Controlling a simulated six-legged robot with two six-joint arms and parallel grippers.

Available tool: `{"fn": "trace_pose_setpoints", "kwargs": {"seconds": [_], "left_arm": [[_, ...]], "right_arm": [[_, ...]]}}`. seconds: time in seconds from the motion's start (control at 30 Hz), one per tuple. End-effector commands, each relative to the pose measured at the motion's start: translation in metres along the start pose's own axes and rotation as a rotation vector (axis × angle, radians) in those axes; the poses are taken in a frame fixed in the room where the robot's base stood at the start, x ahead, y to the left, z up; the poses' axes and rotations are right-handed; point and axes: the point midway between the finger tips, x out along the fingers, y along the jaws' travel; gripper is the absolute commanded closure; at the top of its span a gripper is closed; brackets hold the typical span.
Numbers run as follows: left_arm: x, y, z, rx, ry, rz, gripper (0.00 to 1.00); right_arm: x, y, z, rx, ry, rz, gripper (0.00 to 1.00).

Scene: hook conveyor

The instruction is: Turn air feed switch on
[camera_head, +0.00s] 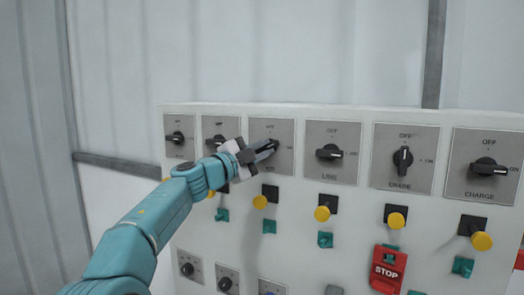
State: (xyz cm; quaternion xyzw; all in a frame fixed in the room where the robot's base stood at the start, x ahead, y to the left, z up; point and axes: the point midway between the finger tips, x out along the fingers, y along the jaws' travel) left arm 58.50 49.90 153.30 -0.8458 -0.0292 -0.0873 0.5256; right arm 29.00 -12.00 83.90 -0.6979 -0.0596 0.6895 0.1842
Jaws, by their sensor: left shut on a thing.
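A row of black rotary switches on grey plates runs along the top of a white control panel (345,235). My left gripper (268,149) reaches in from the left to the third switch from the left and is shut on its black knob (272,145). The fingers partly cover the knob and its label, so I cannot read the label fully or tell the knob's exact angle. The plate (284,126) around it shows OFF at the top and ON at the right. My right gripper is not in view.
Yellow buttons (395,219) and green parts (325,239) sit below, with a red STOP piece (388,270).

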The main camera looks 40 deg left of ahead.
Motion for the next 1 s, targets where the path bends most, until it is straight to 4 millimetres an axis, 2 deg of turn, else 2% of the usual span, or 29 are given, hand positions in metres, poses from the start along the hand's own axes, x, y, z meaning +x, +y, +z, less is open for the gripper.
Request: {"fn": "trace_pose_setpoints", "kwargs": {"seconds": [0.5,1.0], "left_arm": [[0.0004,-0.0015,-0.0006,0.363,0.0,0.148,1.0],[0.0004,-0.001,-0.0011,0.464,0.002,0.193,1.0]], "right_arm": [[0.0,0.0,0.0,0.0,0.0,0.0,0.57],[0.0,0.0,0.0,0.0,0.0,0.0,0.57]]}}
